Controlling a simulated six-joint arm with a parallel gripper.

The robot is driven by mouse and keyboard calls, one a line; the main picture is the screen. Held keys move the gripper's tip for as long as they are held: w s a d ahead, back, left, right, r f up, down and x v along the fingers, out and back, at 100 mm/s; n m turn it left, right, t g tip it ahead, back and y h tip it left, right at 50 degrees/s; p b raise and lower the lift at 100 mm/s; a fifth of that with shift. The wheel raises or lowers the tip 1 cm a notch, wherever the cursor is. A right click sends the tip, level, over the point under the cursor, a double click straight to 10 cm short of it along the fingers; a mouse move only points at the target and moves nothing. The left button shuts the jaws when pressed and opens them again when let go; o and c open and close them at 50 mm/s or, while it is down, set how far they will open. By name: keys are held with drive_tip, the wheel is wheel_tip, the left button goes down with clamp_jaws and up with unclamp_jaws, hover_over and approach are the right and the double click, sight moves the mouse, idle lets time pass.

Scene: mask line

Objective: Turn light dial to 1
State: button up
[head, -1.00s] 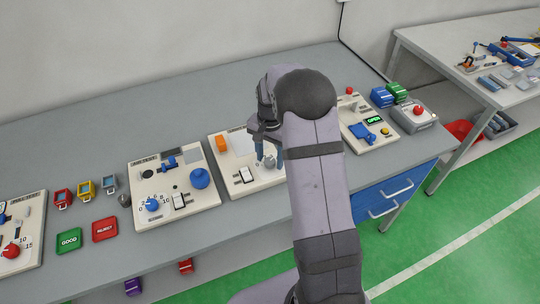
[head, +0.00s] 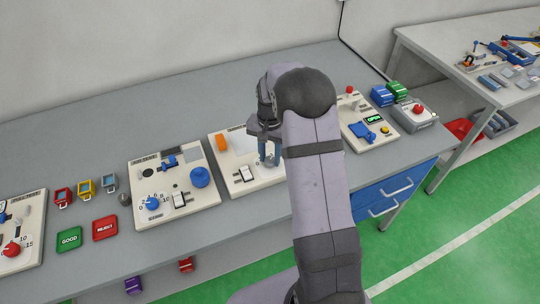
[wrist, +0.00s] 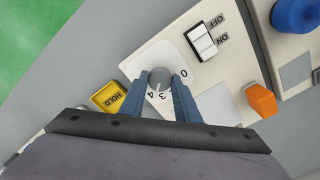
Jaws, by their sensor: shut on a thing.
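The other numbers cannot be made out around the fingers. A pale mark on the knob seems to face the lower side, near the 3, but it is small. My gripper (wrist: 161,80) is shut on the knob, one blue finger on each side. In the head view, my gripper (head: 270,161) hides the knob.
An ON/OFF rocker switch (wrist: 202,42) and an orange block (wrist: 261,99) are on the same panel. A yellow HOLD piece (wrist: 108,96) lies close to the left finger. Another panel with a blue knob (head: 200,177) stands to the left in the head view.

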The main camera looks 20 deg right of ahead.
drive_tip(key=n, duration=1.2)
drive_tip(key=shift+r, duration=0.1)
drive_tip(key=shift+n, duration=2)
drive_tip(key=shift+w, duration=0.1)
drive_tip(key=o, duration=1)
drive_tip(key=shift+o, duration=0.2)
